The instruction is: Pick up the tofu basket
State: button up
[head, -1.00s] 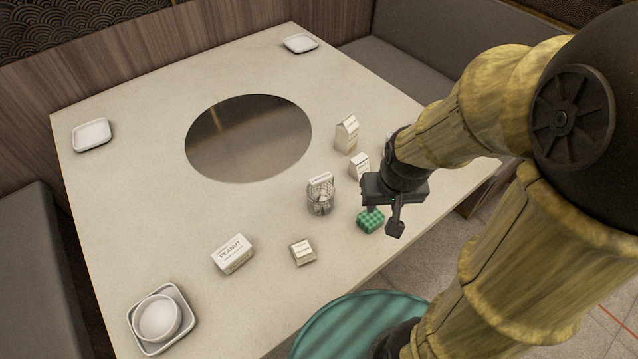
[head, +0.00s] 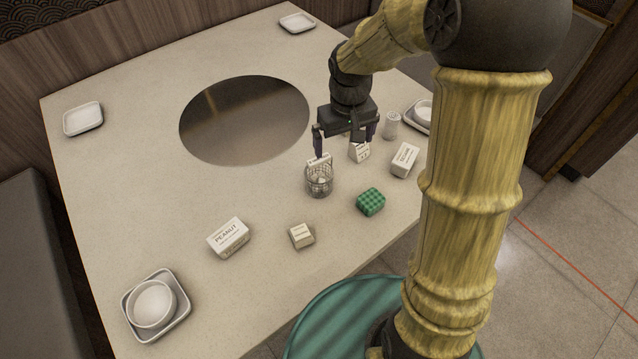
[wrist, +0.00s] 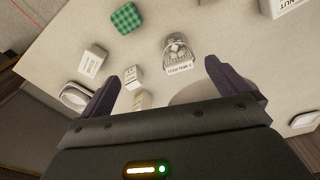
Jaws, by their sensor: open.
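The tofu basket (head: 319,184) is a small round wire basket with pale pieces inside and a white label card at its back rim. It stands upright on the table, near the front edge of the dark round well. My gripper (head: 345,148) is open and empty, above the table just behind and to the right of the basket. In the wrist view the basket (wrist: 177,50) lies ahead of the gap between my fingers (wrist: 168,70), its label facing me. No contact with it shows.
A green checked block (head: 371,201), a small box (head: 301,235) and a peanut box (head: 229,238) stand in front. Cartons (head: 404,160) and a white shaker (head: 392,125) are to the right. A tray with a bowl (head: 154,305) is front left.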

jog(key=w+a+f+n+g+b, duration=0.1)
jog(key=w+a+f, duration=0.1)
jog(key=w+a, duration=0.2)
jog(key=w, duration=0.3)
jog(key=shift+a+f+n, duration=0.15)
jog(key=shift+f+n, duration=0.1)
jog(key=shift+n, duration=0.15)
jog(key=shift+s, duration=0.1)
send_over(319, 171)
jog(key=f, duration=1.2)
jog(key=shift+s+d+f, duration=0.1)
jog(key=shift+d+f, duration=0.05)
jog(key=shift+d, duration=0.2)
jog(key=shift+s, duration=0.1)
jog(key=shift+a+f+p, duration=0.2)
jog(key=shift+f+p, duration=0.05)
jog(key=shift+f, duration=1.05)
jog(key=shift+a+f+p, duration=0.15)
jog(key=shift+f+p, duration=0.1)
jog(key=shift+f, duration=1.05)
